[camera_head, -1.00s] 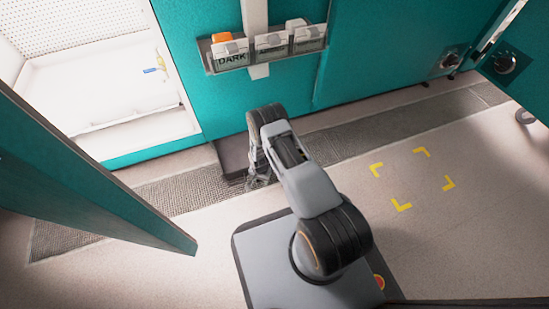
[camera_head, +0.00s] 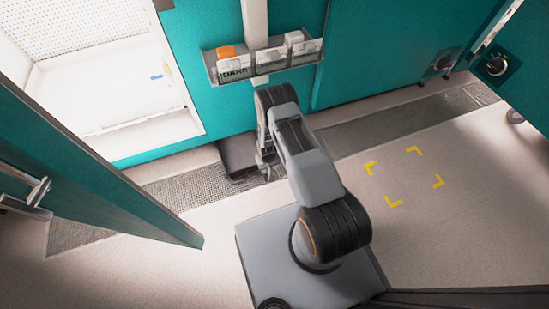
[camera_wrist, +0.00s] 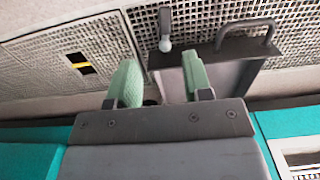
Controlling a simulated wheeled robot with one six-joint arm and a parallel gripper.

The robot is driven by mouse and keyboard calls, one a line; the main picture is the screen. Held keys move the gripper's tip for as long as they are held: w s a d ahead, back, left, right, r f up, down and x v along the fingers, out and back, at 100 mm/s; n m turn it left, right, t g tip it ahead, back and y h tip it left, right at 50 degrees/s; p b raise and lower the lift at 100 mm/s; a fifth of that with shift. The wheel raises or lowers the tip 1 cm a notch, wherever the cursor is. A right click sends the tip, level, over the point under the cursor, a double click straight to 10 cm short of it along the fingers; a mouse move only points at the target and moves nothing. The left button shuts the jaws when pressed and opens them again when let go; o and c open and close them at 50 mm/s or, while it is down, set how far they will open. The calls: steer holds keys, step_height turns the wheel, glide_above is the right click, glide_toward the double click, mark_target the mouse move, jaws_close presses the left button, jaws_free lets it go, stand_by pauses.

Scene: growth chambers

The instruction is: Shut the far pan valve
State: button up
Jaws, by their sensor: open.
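A grey lever with a rounded end (camera_wrist: 165,28), which may be the pan valve, stands over the floor grating in the wrist view. It is beside a dark grey pan (camera_wrist: 222,72) with a bar handle. In the head view the pan (camera_head: 238,156) lies at the foot of the teal wall. My gripper (camera_wrist: 160,78) is open, with its two green fingers apart and nothing seen between them. The lever appears beyond the fingertips; I cannot tell how far off it is. In the head view my gripper (camera_head: 265,168) is low beside the pan, partly hidden by my arm.
An open teal door (camera_head: 100,185) juts in at the left, by a bright white chamber (camera_head: 100,85). A label rack (camera_head: 262,62) hangs on the wall above my arm. Yellow corner marks (camera_head: 404,177) lie on clear floor to the right.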

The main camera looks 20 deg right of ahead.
steer(key=s+r+g+b, duration=0.1)
steer(key=s+r, duration=0.3)
steer(key=r, duration=0.5)
steer(key=s+r+g, duration=0.2)
steer(key=s+r, duration=0.2)
steer(key=r, duration=0.6)
steer(key=shift+s+g+b, duration=0.3)
steer(key=shift+b, duration=0.1)
